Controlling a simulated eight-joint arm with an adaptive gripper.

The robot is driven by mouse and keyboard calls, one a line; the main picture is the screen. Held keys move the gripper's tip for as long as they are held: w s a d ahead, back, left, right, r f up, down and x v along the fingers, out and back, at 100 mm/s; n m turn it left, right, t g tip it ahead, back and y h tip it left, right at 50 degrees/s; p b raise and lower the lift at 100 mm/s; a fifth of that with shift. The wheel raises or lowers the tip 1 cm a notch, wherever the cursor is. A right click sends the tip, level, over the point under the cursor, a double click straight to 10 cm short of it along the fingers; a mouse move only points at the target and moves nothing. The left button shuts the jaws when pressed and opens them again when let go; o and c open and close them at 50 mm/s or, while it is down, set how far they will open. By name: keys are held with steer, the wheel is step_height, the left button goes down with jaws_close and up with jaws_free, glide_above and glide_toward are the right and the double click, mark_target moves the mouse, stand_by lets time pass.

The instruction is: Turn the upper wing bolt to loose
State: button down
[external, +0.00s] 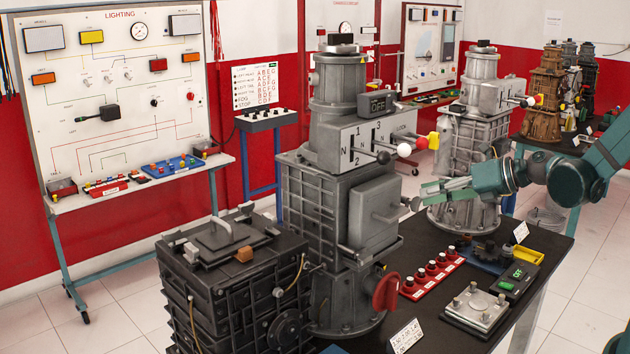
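A tall grey gearbox trainer (331,205) stands upright on the black table. On its right side is a square grey cover (374,212) with a rod pointing right. A small pale fitting (415,203) shows near the end of that rod, and a smaller one (381,268) sits lower down. Either may be a wing bolt; they are too small to tell, and so is how far they are turned. My gripper (424,196) reaches in from the right, its fingers pointing left and apart, close to the upper fitting. I cannot tell if they touch it. Nothing is visibly held.
Shift levers with white (404,150) and black knobs stick out above my gripper. A red knob (386,291), a red switch strip (432,274) and a metal plate unit (476,309) are below. A second grey gearbox (470,150) stands close behind my gripper.

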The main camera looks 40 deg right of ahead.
steer(key=shift+a+r, duration=0.15)
steer(key=shift+a, duration=0.35)
steer(key=shift+d+r, duration=0.15)
steer(key=shift+r, duration=0.25)
stand_by(0.5)
steer(key=s+p, duration=0.1)
steer(key=s, duration=0.5)
stand_by(0.4)
